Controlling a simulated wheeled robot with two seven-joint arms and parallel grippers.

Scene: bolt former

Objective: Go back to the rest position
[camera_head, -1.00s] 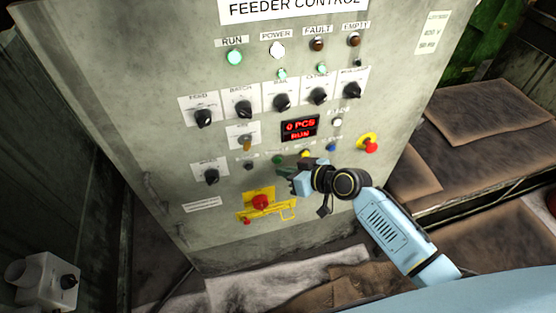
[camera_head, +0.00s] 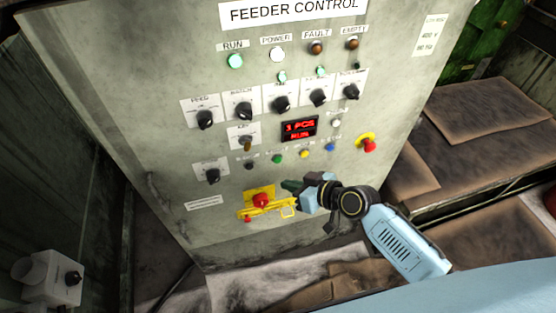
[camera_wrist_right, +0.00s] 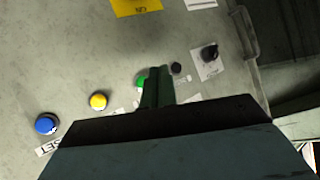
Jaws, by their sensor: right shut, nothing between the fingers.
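My right gripper (camera_head: 292,186) is shut and empty in front of the lower part of the feeder control cabinet (camera_head: 210,130). In the right wrist view the shut fingers (camera_wrist_right: 157,84) point at the panel and partly cover the green button (camera_wrist_right: 141,81). I cannot tell the exact gap to the panel. My left gripper is not in view.
Green (camera_head: 277,159), yellow (camera_head: 304,154) and blue (camera_head: 330,147) buttons sit below the red display (camera_head: 299,129). Brown-topped blocks (camera_head: 485,120) stand right of the cabinet. A white box (camera_head: 48,280) is at lower left.

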